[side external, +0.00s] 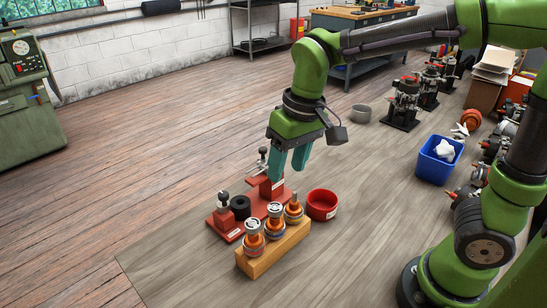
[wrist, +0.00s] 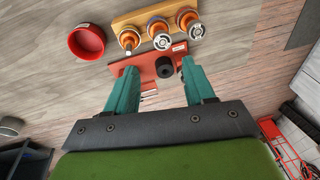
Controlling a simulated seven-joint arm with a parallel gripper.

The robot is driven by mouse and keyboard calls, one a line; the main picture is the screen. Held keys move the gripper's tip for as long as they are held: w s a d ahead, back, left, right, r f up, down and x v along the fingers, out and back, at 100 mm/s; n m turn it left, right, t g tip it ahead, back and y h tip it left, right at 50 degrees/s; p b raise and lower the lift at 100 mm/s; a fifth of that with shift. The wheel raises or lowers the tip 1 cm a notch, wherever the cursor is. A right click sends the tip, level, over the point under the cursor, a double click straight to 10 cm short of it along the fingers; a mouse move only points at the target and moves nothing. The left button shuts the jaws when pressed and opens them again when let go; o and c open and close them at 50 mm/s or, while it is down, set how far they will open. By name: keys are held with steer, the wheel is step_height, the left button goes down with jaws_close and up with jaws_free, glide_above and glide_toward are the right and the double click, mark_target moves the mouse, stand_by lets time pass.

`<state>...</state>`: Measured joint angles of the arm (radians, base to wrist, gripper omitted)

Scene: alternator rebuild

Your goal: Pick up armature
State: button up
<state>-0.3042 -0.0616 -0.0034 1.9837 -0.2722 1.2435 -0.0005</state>
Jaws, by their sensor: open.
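Three armatures with copper-orange bodies and metal tops stand upright in a row in a wooden block (side external: 262,262). In the side view they are the front armature (side external: 253,240), the middle armature (side external: 275,222) and the rear armature (side external: 293,210). In the wrist view they appear at the top: one at left (wrist: 129,38), one in the middle (wrist: 160,35) and one at right (wrist: 188,22). My gripper (side external: 289,165) has teal fingers, open and empty, pointing down above the rear of a red fixture. Its spread fingers (wrist: 158,66) frame part of that fixture in the wrist view.
The red fixture (side external: 228,233) carries a black cylinder (side external: 240,206) and clamp posts beside the block. A red bowl (side external: 321,206) sits right of the block. A blue bin (side external: 435,168) stands farther right. The floor left of the fixture is clear.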

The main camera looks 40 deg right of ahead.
mark_target(272, 205)
steer(key=shift+g+h, duration=0.6)
steer(key=shift+g, duration=0.2)
steer(key=f, duration=0.3)
steer(key=w+a+f, duration=0.1)
steer(key=f, duration=0.3)
steer(key=w+f, duration=0.1)
steer(key=f, duration=0.2)
steer(key=shift+w+a+f, duration=0.25)
steer(key=shift+a+f, duration=0.05)
steer(key=shift+a, duration=0.05)
steer(key=shift+s+f, duration=0.15)
steer(key=shift+f, duration=1.25)
steer(key=shift+s+f, duration=0.15)
steer(key=shift+f, duration=1.2)
steer(key=shift+c, duration=0.3)
steer(key=shift+r, duration=0.1)
jaws_close()
